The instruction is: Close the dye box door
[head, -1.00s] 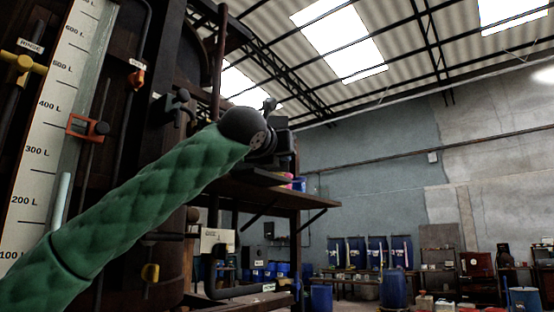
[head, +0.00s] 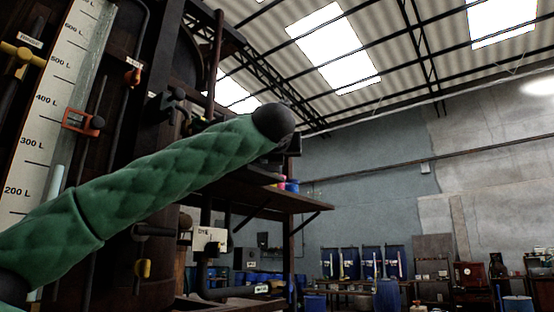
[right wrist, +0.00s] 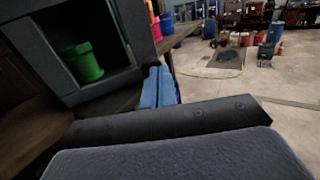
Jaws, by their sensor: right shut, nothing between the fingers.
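The dye box (right wrist: 52,52) is a dark grey cabinet at the upper left of the right wrist view. Its front is open and a green pot (right wrist: 82,62) stands inside. I cannot tell which panel is its door. My right gripper (right wrist: 160,86) shows as two blue fingers pressed together, empty, just right of the box's lower front corner. In the head view, a green padded arm of mine crosses from the lower left to a black joint before the shelf. It hides much of the shelf's contents, and no fingers can be made out there. My left gripper is not visible.
The wooden shelf (head: 300,202) holds pink and blue pots (right wrist: 166,22) beside the box. A dark vat with a litre scale (head: 45,115), valves and pipes stands at the left. Blue barrels (head: 372,262) line the back wall. Open floor (right wrist: 225,85) lies to the right.

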